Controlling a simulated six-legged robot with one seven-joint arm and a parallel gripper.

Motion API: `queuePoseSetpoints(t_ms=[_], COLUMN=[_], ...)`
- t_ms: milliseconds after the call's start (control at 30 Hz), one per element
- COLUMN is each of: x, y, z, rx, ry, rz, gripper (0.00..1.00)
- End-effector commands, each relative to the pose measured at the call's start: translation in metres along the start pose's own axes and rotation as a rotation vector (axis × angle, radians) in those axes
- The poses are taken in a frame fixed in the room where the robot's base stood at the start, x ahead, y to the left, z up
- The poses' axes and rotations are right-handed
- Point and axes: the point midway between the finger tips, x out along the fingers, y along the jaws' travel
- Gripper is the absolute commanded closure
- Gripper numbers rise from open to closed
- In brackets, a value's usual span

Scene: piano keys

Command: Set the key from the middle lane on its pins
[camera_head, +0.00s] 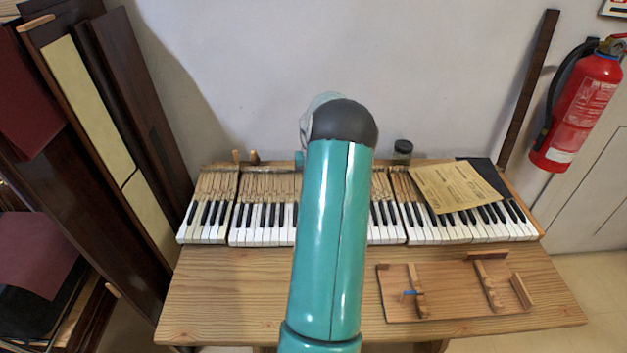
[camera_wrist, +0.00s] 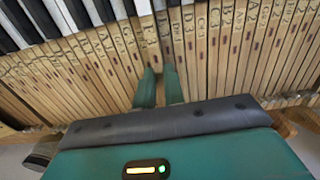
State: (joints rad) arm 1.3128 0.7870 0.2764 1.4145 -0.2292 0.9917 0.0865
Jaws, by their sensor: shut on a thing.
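The keyboard (camera_head: 265,237) spans the bench, with white and black fronts and bare wooden key backs. In the wrist view, my gripper (camera_wrist: 159,72) points at the letter-stamped wooden key backs. Its two green fingers are close together, shut on a pale wooden key (camera_wrist: 151,50) among the other key backs. The pins are hidden, and I cannot tell whether the key is seated on them. My arm hides the gripper and the middle of the keyboard in the head view. The wooden tray (camera_head: 455,311) with notched rests lies at the front right, with a small blue piece (camera_head: 408,293) at one rest.
A yellowed paper sheet (camera_head: 455,187) and a dark folder lie over the right keys. A dark jar (camera_head: 402,150) stands behind the keyboard. Dark panels (camera_head: 130,90) lean at the left, and a fire extinguisher (camera_head: 580,105) hangs at the right. The bench front left (camera_head: 220,300) is clear.

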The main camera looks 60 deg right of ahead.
Motion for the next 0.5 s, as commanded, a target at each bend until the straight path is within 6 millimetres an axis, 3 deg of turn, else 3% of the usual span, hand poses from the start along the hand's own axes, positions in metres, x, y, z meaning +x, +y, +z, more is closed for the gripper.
queuePoseSetpoints(t_ms=[500], x=[0.0070], y=[0.0004], z=[-0.0002], rx=[0.000], ry=[0.000], rz=[0.001], gripper=[1.00])
